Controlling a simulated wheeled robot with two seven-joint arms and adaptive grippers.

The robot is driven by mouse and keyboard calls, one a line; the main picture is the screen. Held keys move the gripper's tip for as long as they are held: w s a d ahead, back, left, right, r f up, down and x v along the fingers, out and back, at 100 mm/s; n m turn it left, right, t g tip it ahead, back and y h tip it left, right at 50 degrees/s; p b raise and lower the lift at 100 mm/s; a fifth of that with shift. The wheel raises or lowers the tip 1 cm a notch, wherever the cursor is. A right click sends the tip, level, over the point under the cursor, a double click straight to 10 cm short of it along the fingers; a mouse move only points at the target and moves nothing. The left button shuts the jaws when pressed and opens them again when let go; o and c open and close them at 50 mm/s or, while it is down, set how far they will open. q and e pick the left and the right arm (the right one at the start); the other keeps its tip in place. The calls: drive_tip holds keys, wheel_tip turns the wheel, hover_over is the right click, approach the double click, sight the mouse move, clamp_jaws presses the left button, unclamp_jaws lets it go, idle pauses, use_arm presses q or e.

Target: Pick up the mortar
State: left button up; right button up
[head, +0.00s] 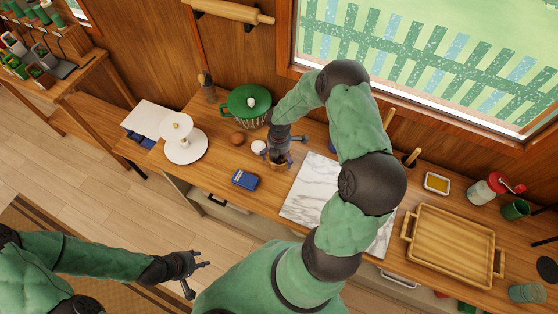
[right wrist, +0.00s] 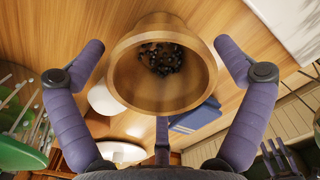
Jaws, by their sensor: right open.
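The mortar (right wrist: 140,92) is a round wooden bowl with dark peppercorn-like bits inside. In the right wrist view it sits between the spread fingers of my right gripper (right wrist: 162,85), with a gap on both sides. In the head view the mortar (head: 277,164) stands on the wooden counter, partly hidden under my right gripper (head: 285,147). My right gripper is open and empty. My left gripper (head: 197,275) is off the counter at the lower left, with its fingers spread and nothing in them.
A blue box (head: 245,180), a small white item (head: 259,147) and a brown egg-like item (head: 238,138) lie near the mortar. A marble board (head: 306,190) and wooden tray (head: 452,243) are right.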

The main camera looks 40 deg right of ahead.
drive_tip(key=shift+c, duration=0.3)
drive_tip(key=c, duration=1.1)
